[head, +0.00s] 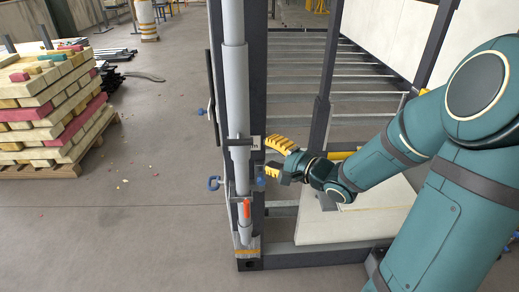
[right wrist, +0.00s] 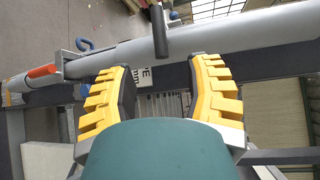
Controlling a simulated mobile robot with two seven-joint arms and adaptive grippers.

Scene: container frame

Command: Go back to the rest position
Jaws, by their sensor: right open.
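My right gripper (head: 272,158) has yellow ridged fingers and is beside the frame's front post, at about the middle of the head view. Its fingers are spread and nothing shows between them. In the right wrist view the two yellow fingers (right wrist: 160,95) stand apart, facing the grey pipe (right wrist: 210,42) and a dark handle (right wrist: 159,30). I cannot tell whether a finger touches the post. The dark container frame (head: 258,90) carries the grey vertical pipe (head: 236,95) with an orange part (head: 247,209) low down. My left gripper is not in view.
A blue hook (head: 214,183) sticks out left of the post. A pale panel (head: 360,215) lies in the frame's base under my right arm. A stack of wooden beams (head: 50,105) stands on a pallet at the left. The floor between stack and frame is mostly clear.

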